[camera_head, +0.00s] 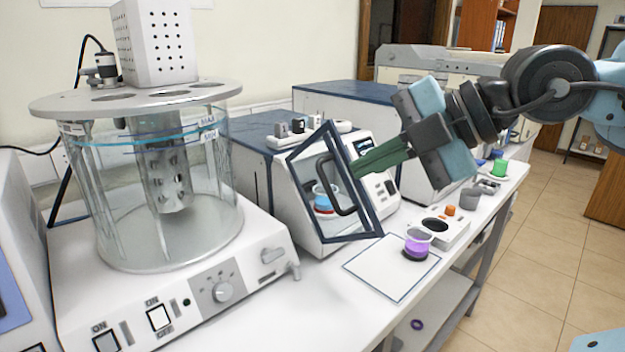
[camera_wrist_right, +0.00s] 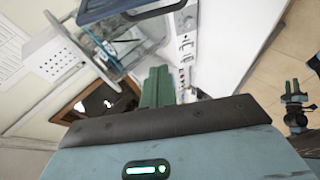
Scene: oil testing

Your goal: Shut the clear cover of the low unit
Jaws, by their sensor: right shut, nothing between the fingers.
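The low unit (camera_head: 262,150) is a white box with a dark blue top, in the middle of the head view. Its clear cover (camera_head: 358,213) has a dark frame and a black loop handle (camera_head: 335,185). The cover stands swung out at an angle from the unit's front. A cup with red and blue contents (camera_head: 323,202) shows through it. My right gripper (camera_head: 357,170) is shut and empty, its green fingertips at the cover's right frame edge; I cannot tell whether they touch. The shut fingers also show in the right wrist view (camera_wrist_right: 157,85).
A large clear cylinder bath (camera_head: 130,235) stands on the left. A cup with purple liquid (camera_head: 417,245) stands on a white mat (camera_head: 375,275) in front of the unit. A small white device (camera_head: 450,232) and a grey cup (camera_head: 470,199) are to the right.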

